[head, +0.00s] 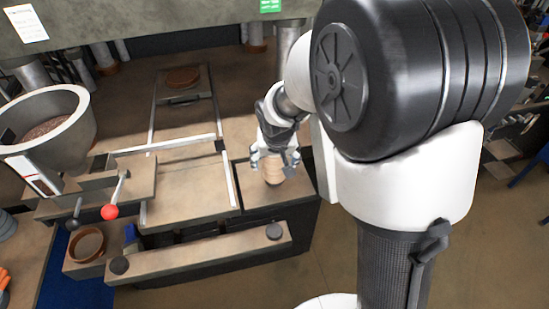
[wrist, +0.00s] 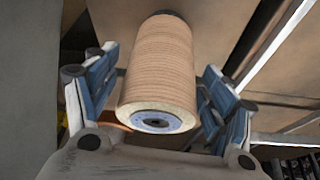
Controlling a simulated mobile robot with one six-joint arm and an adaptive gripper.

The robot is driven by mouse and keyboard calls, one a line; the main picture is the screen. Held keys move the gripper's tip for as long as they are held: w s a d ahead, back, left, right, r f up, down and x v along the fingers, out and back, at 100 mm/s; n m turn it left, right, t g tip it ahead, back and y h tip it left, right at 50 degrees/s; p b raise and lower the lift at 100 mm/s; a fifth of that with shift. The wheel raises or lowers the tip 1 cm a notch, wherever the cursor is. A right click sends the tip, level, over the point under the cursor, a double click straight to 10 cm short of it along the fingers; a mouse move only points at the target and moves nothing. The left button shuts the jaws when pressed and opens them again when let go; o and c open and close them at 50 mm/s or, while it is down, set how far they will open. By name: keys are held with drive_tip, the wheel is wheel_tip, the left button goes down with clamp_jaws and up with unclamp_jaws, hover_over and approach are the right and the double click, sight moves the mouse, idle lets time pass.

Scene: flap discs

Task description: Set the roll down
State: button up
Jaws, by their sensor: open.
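The roll (wrist: 160,70) is a tan, ridged cylinder with a blue hub in its near end. In the wrist view it sits between the two blue-padded fingers of my gripper (wrist: 155,95), with a gap showing on the right; contact on the left is hard to tell. In the head view the roll (head: 272,171) stands on the brown top of the bench block (head: 290,192), at its right side. My gripper (head: 274,158) is open around the roll's upper part and partly hides it.
A large hopper (head: 72,128) stands at the left. A red-knobbed lever (head: 110,211) rises beside it. A round brown disc (head: 182,77) lies on the rear plate. A long bar (head: 200,250) runs along the front. Open floor (head: 300,265) lies in front of the block.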

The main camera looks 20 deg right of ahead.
drive_tip(key=d+p+v, duration=0.1)
drive_tip(key=p+v, duration=0.2)
drive_tip(key=v, duration=0.9)
drive_tip(key=s+r+n, duration=0.1)
drive_tip(key=s+r, duration=0.1)
drive_tip(key=s, duration=0.9)
drive_tip(key=s+r, duration=0.3)
drive_tip(key=s, duration=0.9)
drive_tip(key=shift+s+r+n+y, duration=0.15)
drive_tip(key=shift+r+n+y, duration=0.15)
drive_tip(key=shift+n, duration=0.1)
drive_tip(key=shift+a, duration=0.15)
wheel_tip(320, 180, down, 7)
drive_tip(key=b, duration=0.7)
